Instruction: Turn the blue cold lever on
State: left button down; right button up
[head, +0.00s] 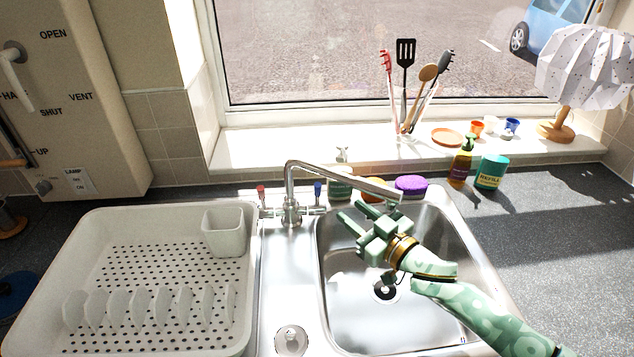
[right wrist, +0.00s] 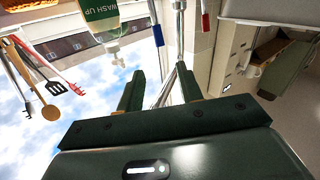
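The blue cold lever (head: 318,190) stands upright on the right side of the chrome tap (head: 291,209). The red lever (head: 261,190) stands on the tap's left side. My right gripper (head: 352,212) is over the sink's back left part, to the right of the blue lever and apart from it. Its two fingers are spread with nothing between them. In the right wrist view the blue lever (right wrist: 158,36) appears beyond the open fingers (right wrist: 160,76), roughly in line with the gap. The red lever (right wrist: 205,22) is farther right there. My left gripper is not in view.
The spout (head: 345,180) reaches over the sink (head: 335,300) just above my right gripper. A white dish rack (head: 150,225) fills the left.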

aim_at(320, 187)
jog(key=b+x, duration=0.2)
jog(key=x, duration=0.9)
jog(key=shift+w+a+f+b, duration=0.1)
jog(key=shift+w+a+b, duration=0.1)
jog(key=shift+w+b, duration=0.1)
jog(key=shift+w+a, duration=0.4)
jog(key=shift+w, duration=0.2)
grip_shut()
jog(key=shift+s, duration=0.1)
